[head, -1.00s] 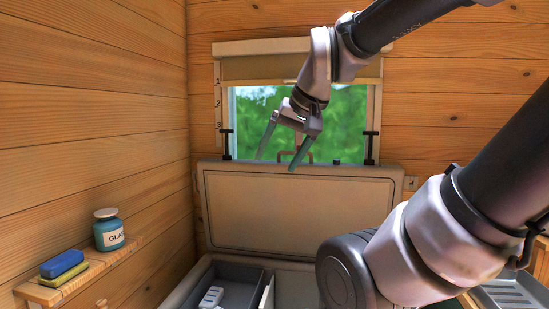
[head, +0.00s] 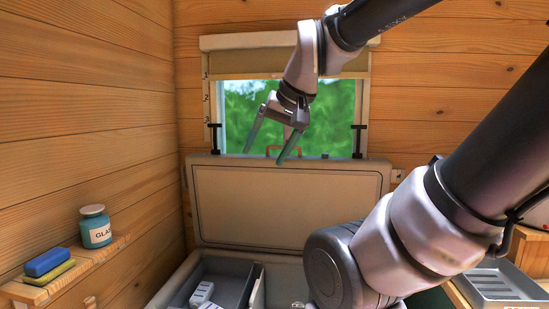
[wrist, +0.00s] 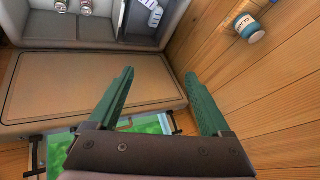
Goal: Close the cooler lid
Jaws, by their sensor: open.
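The cooler lid (head: 290,208) stands raised and open against the back wall below the window, its inner panel facing me. It also shows in the wrist view (wrist: 75,85). The cooler body (head: 190,272) is below it, open at the top, with a grey tray and compartments inside; my arm hides its right part. My gripper (head: 269,146) is open and empty, its two green fingers pointing down near the lid's top edge, in front of the window. In the wrist view the gripper (wrist: 163,95) is over the lid's edge. I cannot tell whether the fingers touch the lid.
A wooden shelf (head: 75,268) on the left wall holds a teal labelled jar (head: 96,229) and a blue and yellow sponge (head: 47,262). White blocks (head: 202,293) lie in the cooler's tray. A metal rack (head: 500,284) stands at the right. Two black latches flank the window.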

